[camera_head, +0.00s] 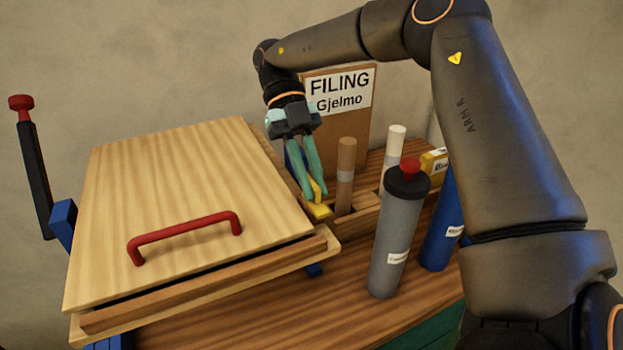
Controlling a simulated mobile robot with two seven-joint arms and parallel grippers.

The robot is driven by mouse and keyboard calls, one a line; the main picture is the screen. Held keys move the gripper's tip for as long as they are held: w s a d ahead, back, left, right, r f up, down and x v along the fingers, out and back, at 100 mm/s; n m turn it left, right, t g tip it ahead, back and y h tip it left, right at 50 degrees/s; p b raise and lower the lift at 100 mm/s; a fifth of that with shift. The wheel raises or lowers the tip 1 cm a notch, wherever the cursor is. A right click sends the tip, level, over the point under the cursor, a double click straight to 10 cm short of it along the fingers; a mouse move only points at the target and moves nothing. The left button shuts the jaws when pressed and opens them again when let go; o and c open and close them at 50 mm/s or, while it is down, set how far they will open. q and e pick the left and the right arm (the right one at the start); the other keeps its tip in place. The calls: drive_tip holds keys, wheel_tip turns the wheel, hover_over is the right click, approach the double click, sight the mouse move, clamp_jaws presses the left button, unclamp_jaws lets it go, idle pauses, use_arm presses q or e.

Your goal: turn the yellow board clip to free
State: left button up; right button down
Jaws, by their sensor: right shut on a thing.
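The yellow board clip (320,211) shows at the right edge of the light wooden board (180,185). My right gripper (314,194) points down from above, its teal fingers shut on the clip. The fingers hide part of the clip, so its exact turn is hard to tell. My left gripper is not in view.
A red handle (185,233) is fixed on the board. Right of the clip stand a wooden holder with sticks (345,165), a grey red-topped bottle (397,250) and a blue bottle (440,235). A "FILING" box (345,130) stands behind. The front tabletop is clear.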

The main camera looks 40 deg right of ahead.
idle(0.5)
drive_tip(key=c, duration=0.9)
unclamp_jaws()
drive_tip(key=shift+r, duration=0.1)
